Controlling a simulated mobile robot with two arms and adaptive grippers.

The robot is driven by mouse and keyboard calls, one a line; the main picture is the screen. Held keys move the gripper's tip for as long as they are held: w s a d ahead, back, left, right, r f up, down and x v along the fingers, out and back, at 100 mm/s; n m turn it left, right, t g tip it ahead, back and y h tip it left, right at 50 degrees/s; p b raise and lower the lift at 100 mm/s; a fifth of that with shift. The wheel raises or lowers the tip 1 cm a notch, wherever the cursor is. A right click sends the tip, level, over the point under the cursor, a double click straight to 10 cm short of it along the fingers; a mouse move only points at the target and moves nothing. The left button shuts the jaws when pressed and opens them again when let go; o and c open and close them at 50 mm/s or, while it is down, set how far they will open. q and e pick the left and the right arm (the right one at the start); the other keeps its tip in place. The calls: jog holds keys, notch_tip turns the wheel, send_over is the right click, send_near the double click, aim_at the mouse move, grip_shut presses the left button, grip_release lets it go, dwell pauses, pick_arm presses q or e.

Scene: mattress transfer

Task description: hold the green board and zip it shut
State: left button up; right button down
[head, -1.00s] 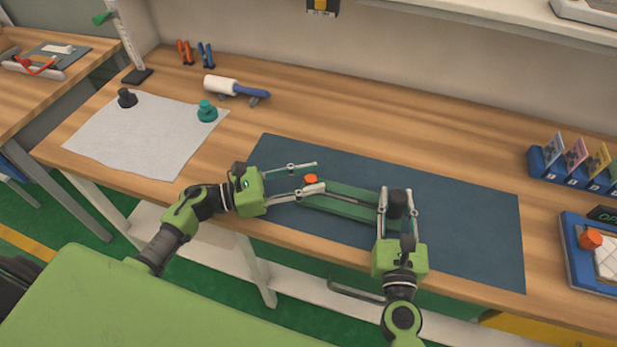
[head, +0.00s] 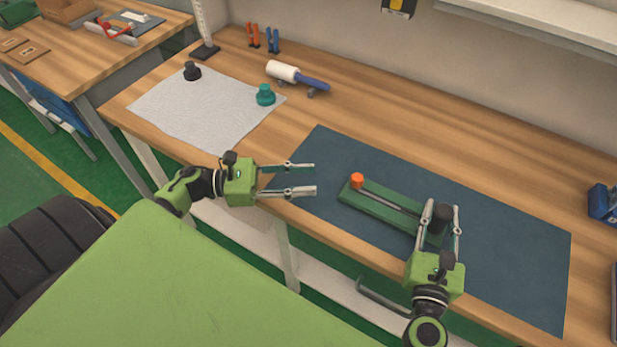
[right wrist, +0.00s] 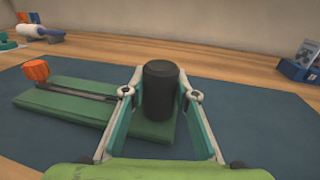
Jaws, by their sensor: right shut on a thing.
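The green board (head: 376,206) lies flat on the dark blue mat. A grey zip track runs along its length. An orange slider (head: 357,180) sits at the board's left end; it also shows in the right wrist view (right wrist: 36,71). A black cylinder (head: 436,216) stands upright on the board's right end. My right gripper (head: 448,212) is shut on this black cylinder, one finger on each side, as the right wrist view (right wrist: 160,95) shows. My left gripper (head: 314,179) is open and empty, left of the board and apart from the orange slider.
The dark blue mat (head: 510,250) covers the front of the wooden bench, with bare mat right of the board. A grey cloth (head: 200,115) with black and teal knobs lies at the left. A white roller (head: 284,71) and pliers are behind.

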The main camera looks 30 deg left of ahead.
jog(key=c, duration=1.5)
grip_release()
